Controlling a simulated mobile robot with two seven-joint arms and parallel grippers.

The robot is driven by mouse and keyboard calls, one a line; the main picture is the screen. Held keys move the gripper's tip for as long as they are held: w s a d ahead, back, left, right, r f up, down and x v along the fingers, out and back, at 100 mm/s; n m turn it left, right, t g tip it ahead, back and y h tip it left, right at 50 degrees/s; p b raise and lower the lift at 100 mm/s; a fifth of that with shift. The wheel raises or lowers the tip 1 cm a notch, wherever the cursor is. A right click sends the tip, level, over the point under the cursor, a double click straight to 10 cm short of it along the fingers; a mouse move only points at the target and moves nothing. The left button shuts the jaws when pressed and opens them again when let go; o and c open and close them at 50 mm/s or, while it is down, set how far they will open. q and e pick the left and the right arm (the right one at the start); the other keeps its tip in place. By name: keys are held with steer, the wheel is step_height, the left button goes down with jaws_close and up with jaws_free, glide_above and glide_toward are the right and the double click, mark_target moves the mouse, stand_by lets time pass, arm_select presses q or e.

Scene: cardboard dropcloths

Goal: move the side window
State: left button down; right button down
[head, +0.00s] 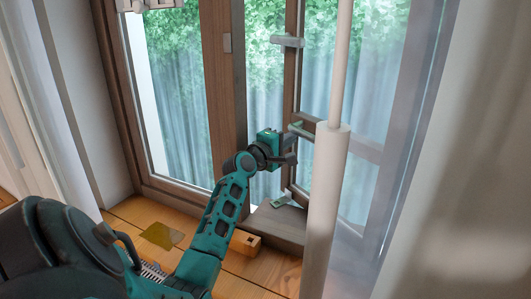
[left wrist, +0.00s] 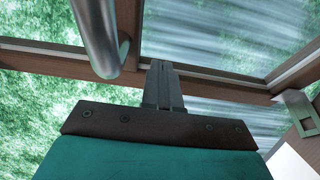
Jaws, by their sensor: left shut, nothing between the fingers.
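The side window (head: 352,145) is the brown-framed glass sash on the right in the head view. It stands at an angle, with a gap between it and the middle post. My left gripper (head: 290,160) is at that gap, close to the sash's near edge and just below a metal handle (head: 301,130). In the left wrist view the fingers (left wrist: 163,85) are together and empty. A round metal bar (left wrist: 98,35) passes just left of them, apart from the fingertips as far as I can tell. My right gripper is not in view.
A fixed window pane (head: 175,95) is left of the brown post (head: 222,90). A white pole (head: 326,200) stands in front of the sash. On the wooden floor lie a small wooden block (head: 246,242) and a yellowish sheet (head: 161,235). A white wall (head: 470,170) bounds the right.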

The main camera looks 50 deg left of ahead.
arm_select(q)
steer(key=s+d, duration=0.2)
steer(key=s, duration=0.9)
steer(key=shift+s, duration=0.3)
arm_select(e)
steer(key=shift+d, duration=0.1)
